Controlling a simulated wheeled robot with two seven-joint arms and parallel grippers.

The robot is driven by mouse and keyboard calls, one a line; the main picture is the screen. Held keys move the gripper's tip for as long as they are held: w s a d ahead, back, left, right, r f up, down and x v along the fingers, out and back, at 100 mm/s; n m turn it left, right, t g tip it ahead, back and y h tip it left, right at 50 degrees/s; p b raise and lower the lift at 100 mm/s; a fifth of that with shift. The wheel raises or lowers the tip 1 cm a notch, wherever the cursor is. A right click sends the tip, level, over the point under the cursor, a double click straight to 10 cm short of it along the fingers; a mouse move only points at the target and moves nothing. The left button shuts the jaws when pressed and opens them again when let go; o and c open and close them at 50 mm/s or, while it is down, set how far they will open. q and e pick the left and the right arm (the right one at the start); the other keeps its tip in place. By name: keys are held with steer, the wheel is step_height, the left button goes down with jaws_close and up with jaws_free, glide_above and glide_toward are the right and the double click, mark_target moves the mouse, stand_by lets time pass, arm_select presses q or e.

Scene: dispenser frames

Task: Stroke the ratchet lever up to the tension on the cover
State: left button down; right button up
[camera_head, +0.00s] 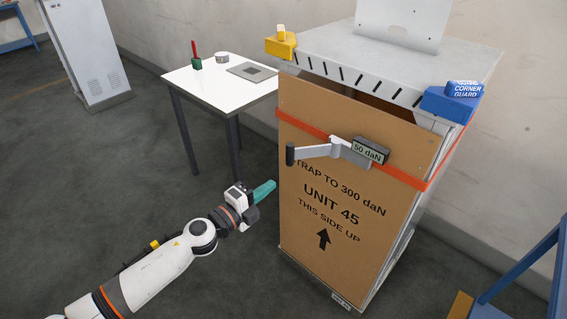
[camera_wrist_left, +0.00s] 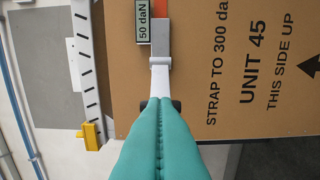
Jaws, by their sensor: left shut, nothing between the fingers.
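The ratchet lever (camera_head: 316,151) is a light grey arm with a black grip at its left end. It sticks out to the left from the ratchet on an orange strap (camera_head: 406,177). A small display (camera_head: 370,151) on the ratchet reads 50 daN. The brown cover (camera_head: 300,220) is printed "STRAP TO 300 daN, UNIT 45". My left gripper (camera_head: 264,190), with teal fingers, is shut and empty, below and left of the black grip. In the left wrist view the fingers (camera_wrist_left: 160,145) overlap the lever's grip end; I cannot tell whether they touch. My right gripper is not in view.
A yellow corner guard (camera_head: 281,46) and a blue one (camera_head: 452,104) sit on the unit's top edge. A white table (camera_head: 215,90) with small items stands behind left. A blue frame (camera_head: 520,265) is at the right. Floor around my left arm is clear.

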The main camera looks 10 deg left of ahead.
arm_select(q)
glide_toward(298, 155)
steer(key=d, duration=0.3)
steer(key=shift+w+a+r+b, duration=0.15)
steer(key=shift+w+a, duration=0.1)
steer(key=shift+w, duration=0.65)
steer(key=shift+w+a+b, duration=0.15)
steer(key=shift+w+a, duration=0.1)
steer(key=shift+w, duration=0.65)
